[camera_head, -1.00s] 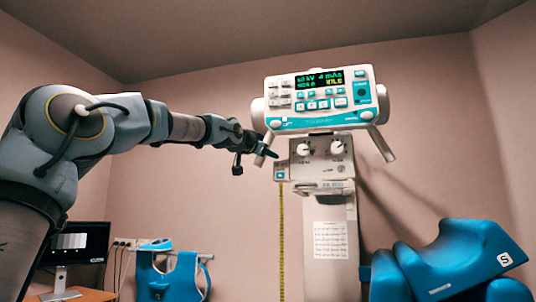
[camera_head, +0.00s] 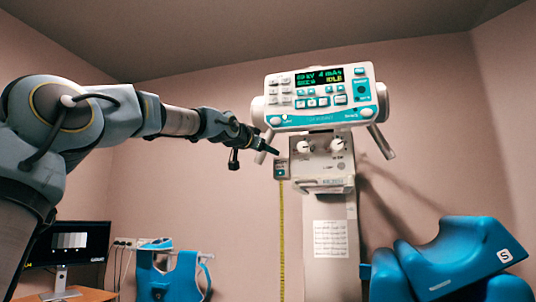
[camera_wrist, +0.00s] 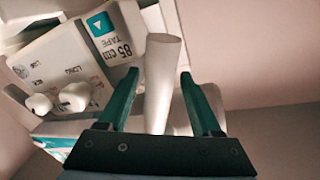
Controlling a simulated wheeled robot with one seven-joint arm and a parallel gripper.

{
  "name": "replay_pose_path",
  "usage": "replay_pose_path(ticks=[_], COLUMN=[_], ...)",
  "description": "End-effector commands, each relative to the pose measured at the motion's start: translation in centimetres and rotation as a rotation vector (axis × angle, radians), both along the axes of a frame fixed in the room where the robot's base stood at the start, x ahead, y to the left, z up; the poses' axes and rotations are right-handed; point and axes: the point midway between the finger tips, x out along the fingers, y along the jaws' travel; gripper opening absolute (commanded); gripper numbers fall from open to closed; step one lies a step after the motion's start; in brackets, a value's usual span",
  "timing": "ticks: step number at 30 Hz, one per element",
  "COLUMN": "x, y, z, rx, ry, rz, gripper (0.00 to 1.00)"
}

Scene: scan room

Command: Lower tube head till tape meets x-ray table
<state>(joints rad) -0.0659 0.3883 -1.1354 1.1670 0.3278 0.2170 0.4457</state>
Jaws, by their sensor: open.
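The tube head (camera_head: 319,97) is a white console with a lit display, mounted on a column. A slanted grey handle (camera_head: 266,143) sticks down at its left and a matching right handle (camera_head: 381,142) at its right. My gripper (camera_head: 271,147) is at the left handle. In the wrist view my gripper (camera_wrist: 158,77) is open, with the pale left handle (camera_wrist: 162,85) between its two green fingers; contact cannot be told. The yellow tape (camera_head: 282,240) hangs below the tube head and runs out of the bottom of the picture. The x-ray table is not in view.
A blue apron (camera_head: 178,277) hangs on the wall, and blue cushions (camera_head: 450,265) are at the lower right. A monitor (camera_head: 72,243) stands on a desk at the lower left. A label reading 85 cm tape (camera_wrist: 113,40) and two white knobs (camera_wrist: 75,96) are beside my gripper.

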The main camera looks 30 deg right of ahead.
Motion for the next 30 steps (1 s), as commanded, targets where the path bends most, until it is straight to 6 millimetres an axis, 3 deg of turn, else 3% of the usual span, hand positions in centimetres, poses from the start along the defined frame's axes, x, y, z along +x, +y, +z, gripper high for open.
replay_pose_path(ticks=[8, 30], x=[-2.0, -5.1], y=[3.1, 7.2], z=[-0.6, -0.3], rx=[0.001, 0.002], ry=[0.0, 0.0], rz=[0.004, 0.001], gripper=[0.66, 0.66])
